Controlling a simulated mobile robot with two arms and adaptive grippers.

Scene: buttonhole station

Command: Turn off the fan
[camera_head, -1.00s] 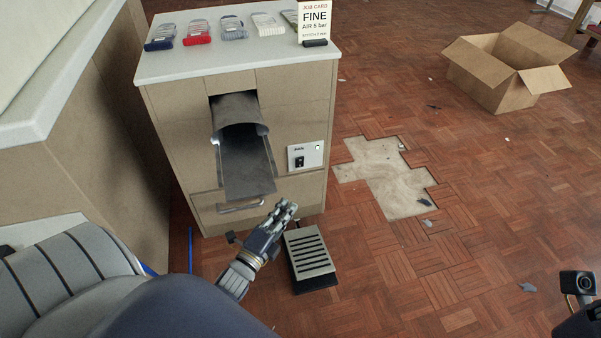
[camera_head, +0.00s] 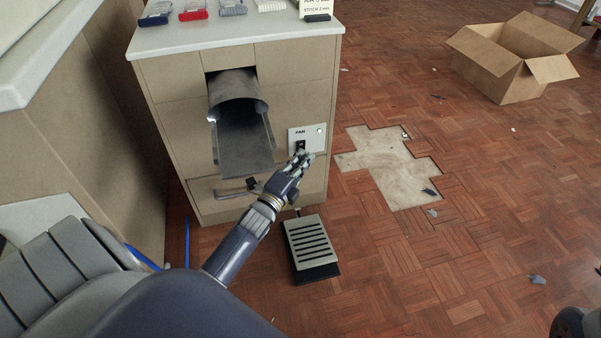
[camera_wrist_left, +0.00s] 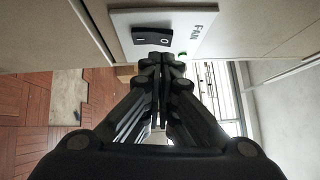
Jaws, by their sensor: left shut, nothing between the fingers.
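The fan switch plate (camera_head: 308,138) is a white panel on the front of the beige cabinet, with a small green light at its upper right. A black rocker switch (camera_head: 300,146) sits on it; my fingers hide its lower part in the head view. In the left wrist view, the rocker (camera_wrist_left: 153,36) shows its marks on the plate (camera_wrist_left: 120,20) labelled FAN. My left gripper (camera_head: 305,157) is shut and empty, its fingertips just in front of or at the rocker; I cannot tell whether they touch.
A grey metal chute (camera_head: 245,145) juts from the cabinet left of the switch. A drawer handle (camera_head: 236,190) is below it. A slotted foot pedal (camera_head: 311,247) lies on the floor. A cardboard box (camera_head: 512,62) stands far right. The floor right of the cabinet is mostly clear.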

